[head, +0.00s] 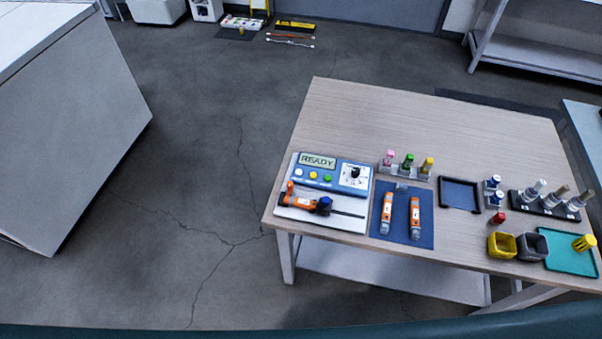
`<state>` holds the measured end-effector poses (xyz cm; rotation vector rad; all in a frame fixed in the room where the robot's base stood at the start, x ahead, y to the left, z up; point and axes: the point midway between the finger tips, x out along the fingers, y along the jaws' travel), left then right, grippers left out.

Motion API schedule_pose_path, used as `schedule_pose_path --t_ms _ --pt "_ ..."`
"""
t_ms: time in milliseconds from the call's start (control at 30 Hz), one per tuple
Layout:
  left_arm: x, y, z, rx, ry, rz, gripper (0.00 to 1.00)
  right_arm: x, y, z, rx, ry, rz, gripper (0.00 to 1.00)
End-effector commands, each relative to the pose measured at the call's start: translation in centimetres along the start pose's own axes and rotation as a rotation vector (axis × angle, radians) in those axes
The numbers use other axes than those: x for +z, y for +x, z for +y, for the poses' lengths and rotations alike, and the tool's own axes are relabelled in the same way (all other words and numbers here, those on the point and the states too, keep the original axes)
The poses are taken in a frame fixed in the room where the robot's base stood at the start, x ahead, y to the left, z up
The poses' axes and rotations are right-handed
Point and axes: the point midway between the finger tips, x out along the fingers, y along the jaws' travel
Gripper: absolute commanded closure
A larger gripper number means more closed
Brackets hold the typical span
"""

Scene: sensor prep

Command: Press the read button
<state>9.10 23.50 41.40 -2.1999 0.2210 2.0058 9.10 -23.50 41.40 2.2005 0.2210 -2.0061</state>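A blue meter (342,177) stands at the left end of the wooden table. Its display (318,161) reads READY. A dial (353,175) sits on the meter's right side. Neither of my grippers shows in the head view.
Two orange-and-white sensors (387,212) lie on a blue mat (401,237). Capped vials, a black tray (459,179), cups and a teal tray (570,261) stand rightward. The table's back (420,120) is clear.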

Motion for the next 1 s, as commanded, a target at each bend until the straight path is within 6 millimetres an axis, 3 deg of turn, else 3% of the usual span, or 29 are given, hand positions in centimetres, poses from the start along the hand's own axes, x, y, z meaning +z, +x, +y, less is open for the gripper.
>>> schedule_pose_path --t_ms 400,567,1000 --pt "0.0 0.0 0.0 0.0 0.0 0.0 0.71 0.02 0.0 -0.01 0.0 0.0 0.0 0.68" --pt "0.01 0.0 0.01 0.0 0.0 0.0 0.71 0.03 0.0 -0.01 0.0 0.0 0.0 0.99" --pt "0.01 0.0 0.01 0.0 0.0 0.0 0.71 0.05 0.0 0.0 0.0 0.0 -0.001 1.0"
